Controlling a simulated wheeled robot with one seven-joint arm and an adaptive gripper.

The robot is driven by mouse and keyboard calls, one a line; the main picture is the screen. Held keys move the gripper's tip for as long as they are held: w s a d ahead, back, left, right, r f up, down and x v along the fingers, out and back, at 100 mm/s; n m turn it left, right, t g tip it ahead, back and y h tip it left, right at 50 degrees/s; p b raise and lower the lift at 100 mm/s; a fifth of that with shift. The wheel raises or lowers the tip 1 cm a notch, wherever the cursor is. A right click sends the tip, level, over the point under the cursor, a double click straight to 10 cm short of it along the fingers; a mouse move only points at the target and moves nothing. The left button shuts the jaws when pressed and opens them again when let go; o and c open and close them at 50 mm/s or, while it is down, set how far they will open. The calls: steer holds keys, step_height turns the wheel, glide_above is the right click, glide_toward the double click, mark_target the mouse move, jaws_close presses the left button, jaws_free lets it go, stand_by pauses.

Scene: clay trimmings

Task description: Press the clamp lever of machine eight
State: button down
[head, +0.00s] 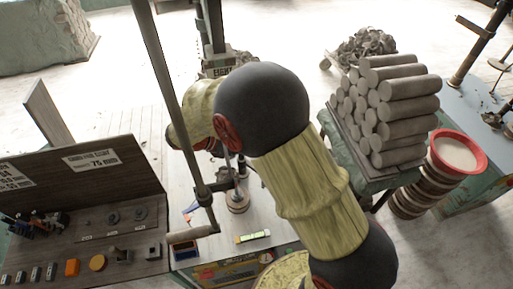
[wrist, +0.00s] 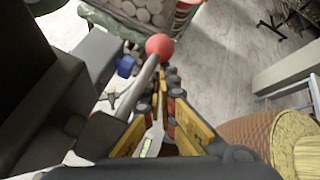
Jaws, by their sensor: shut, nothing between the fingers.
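In the wrist view a lever with a red ball knob (wrist: 159,47) on a pale metal rod rises from a dark machine body (wrist: 25,85) at the left. My gripper (wrist: 172,76) is shut and empty, its yellow and black fingers beside the rod and just below the knob in the picture. I cannot tell whether they touch the lever. In the head view my arm covers the gripper and the lever. A sign (head: 217,72) on the machine behind my arm is only partly readable, so its number is unclear.
Stacked clay cylinders (head: 405,105) stand at the right, with a red-rimmed bucket (head: 459,152) beside them. A small level (head: 253,237) lies on the bench.

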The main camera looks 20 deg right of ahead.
step_height(320, 180, up, 10)
stand_by(0.6)
steer(key=shift+d, duration=0.1)
